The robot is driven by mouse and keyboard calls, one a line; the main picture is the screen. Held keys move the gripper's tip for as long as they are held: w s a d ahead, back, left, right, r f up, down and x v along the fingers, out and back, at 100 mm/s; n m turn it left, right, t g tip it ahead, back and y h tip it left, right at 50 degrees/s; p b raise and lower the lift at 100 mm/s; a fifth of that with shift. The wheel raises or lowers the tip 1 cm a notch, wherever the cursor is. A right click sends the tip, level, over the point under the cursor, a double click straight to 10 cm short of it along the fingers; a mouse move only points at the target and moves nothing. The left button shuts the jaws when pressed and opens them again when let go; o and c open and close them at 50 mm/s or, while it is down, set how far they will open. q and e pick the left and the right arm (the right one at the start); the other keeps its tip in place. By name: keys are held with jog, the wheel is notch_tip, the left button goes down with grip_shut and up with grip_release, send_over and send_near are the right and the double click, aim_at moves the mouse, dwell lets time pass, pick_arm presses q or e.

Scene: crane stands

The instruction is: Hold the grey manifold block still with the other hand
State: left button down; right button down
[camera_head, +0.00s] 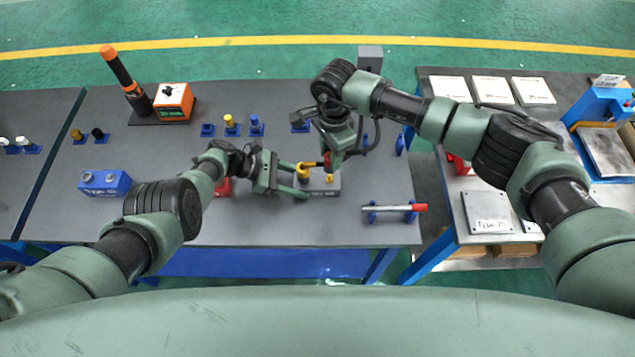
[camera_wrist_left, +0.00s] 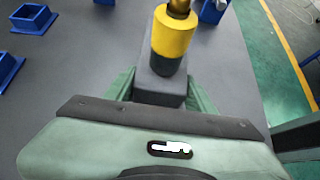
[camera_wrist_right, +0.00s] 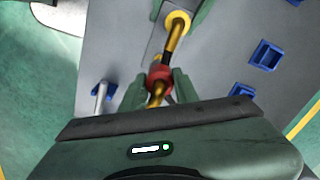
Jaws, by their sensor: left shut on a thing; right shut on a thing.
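The grey manifold block (camera_head: 322,186) stands on the table near its right end, with yellow fittings (camera_head: 303,171) on top. My left gripper (camera_head: 298,187) is shut on the block from the left. In the left wrist view the block (camera_wrist_left: 158,88) sits between both fingers, with a yellow and black cylinder (camera_wrist_left: 174,35) above it. My right gripper (camera_wrist_right: 160,90) is above the block, shut on a brass-coloured rod (camera_wrist_right: 174,40) with a red collar (camera_wrist_right: 158,80). The rod runs to a yellow ring (camera_wrist_right: 178,20). Whether the rod is joined to the block is unclear.
Blue sockets (camera_head: 207,130) stand at the back. A blue block (camera_head: 103,182) and an orange box (camera_head: 174,101) are to the left. A red block (camera_head: 223,187) is partly hidden by my left arm.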

pick_arm(q)
jog(key=shift+c, duration=2.2)
grip_release()
jog(key=shift+a, duration=0.1)
jog(key=shift+w+a+r, duration=0.1)
jog(key=shift+a+r, duration=0.15)
jog(key=shift+a, duration=0.15)
jog(key=v, duration=1)
jog(key=shift+a+r, duration=0.3)
jog(key=shift+r+p, duration=0.65)
jog(key=shift+r, duration=0.05)
pick_arm(e)
jog(key=shift+r, duration=2.05)
